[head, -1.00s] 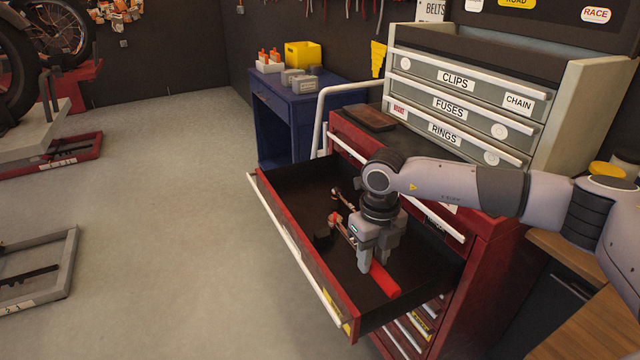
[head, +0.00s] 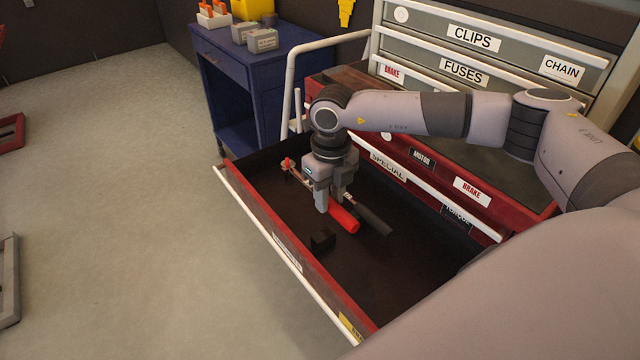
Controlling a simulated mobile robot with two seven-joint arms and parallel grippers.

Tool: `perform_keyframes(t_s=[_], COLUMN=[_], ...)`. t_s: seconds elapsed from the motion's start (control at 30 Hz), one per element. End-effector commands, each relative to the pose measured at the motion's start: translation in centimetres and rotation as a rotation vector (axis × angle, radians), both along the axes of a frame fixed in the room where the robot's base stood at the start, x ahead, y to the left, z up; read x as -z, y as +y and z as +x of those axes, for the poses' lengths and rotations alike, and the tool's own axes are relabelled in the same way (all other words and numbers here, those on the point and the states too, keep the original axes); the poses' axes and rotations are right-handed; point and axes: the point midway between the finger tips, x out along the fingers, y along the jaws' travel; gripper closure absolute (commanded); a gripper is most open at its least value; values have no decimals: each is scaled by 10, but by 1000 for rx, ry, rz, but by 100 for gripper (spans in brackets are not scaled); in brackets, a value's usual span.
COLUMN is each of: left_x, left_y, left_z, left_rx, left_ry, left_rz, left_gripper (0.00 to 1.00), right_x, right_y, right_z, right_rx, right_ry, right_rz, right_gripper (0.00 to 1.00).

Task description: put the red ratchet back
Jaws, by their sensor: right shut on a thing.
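My right gripper (head: 331,203) is down inside the open red drawer (head: 262,212), shut on the red ratchet (head: 346,219). The ratchet's red handle sticks out in front of the fingers, low over the dark drawer floor; I cannot tell whether it touches the floor. Its head end is partly hidden by the gripper. A black-handled tool (head: 372,217) lies just right of the red handle, its shaft partly hidden behind the gripper. A small black block (head: 322,240) sits on the drawer floor in front of the gripper. My left gripper is not in view.
The red cabinet with labelled drawers (head: 470,190) stands behind the open drawer, with grey drawers marked CLIPS (head: 474,38) and FUSES above. A blue cabinet (head: 225,85) with grey boxes (head: 262,40) stands at the back left.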

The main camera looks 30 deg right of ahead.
Motion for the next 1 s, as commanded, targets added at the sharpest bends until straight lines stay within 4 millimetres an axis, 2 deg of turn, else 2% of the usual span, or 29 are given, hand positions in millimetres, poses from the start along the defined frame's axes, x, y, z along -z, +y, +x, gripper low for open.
perform_keyframes(t_s=[0.37,0.7,1.0], left_x=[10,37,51], left_y=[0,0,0], left_z=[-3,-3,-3], left_rx=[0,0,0], left_ry=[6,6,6], left_rz=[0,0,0], left_gripper=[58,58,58], right_x=[29,65,84], right_y=[0,0,0], right_z=[0,0,0], right_rx=[1,0,0], right_ry=[0,-1,-2], right_rz=[-1,0,0], right_gripper=[100,100,100])
